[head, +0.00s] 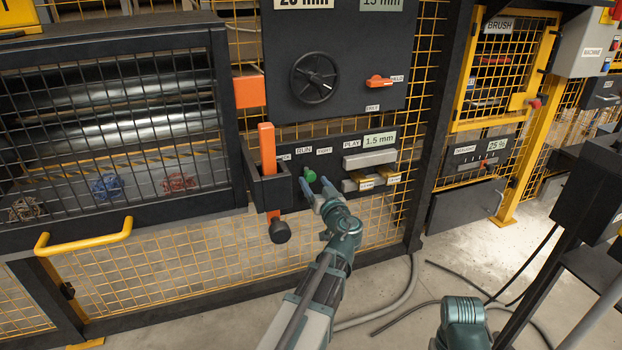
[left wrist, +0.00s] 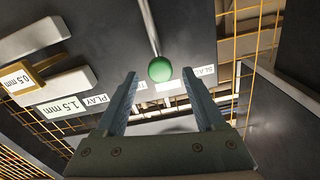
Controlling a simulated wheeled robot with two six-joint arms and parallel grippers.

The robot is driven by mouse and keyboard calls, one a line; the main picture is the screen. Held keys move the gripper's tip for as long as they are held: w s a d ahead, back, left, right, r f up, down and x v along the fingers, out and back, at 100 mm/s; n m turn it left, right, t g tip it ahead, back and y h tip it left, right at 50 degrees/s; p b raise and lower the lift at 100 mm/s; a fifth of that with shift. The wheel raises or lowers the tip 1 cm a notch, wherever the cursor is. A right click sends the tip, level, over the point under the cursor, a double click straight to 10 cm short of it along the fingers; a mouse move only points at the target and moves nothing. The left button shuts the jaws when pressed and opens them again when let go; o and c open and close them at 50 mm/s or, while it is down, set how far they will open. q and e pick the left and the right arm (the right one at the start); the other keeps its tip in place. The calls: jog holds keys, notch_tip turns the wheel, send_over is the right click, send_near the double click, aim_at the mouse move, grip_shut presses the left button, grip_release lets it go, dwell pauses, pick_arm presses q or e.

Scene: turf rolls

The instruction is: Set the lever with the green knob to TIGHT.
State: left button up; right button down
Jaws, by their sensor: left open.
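The green knob (head: 309,175) is on the dark panel, below the small RUN label (head: 303,150) and left of below the TIGHT label (head: 324,151). In the left wrist view the knob (left wrist: 160,69) sits at the end of a thin metal lever (left wrist: 151,28) and partly covers the labels behind it. SLACK (left wrist: 205,72) reads to its right there. My left gripper (head: 314,184) is open, its fingertips close to the knob. In the left wrist view the knob appears between the two fingertips, with gaps on both sides; the depth is unclear. My right gripper is out of view.
A PLAY label, a 1.5 mm sign (head: 379,140) and grey blocks (head: 369,160) are right of the knob. An orange upright bar (head: 267,152) in a black bracket (head: 270,188) stands close to its left. A yellow handle (head: 84,238) is at lower left. Yellow mesh surrounds the panel.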

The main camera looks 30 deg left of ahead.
aim_at(311, 178)
pick_arm(q)
jog(key=shift+x, duration=1.65)
jog(key=shift+c, duration=0.3)
grip_shut()
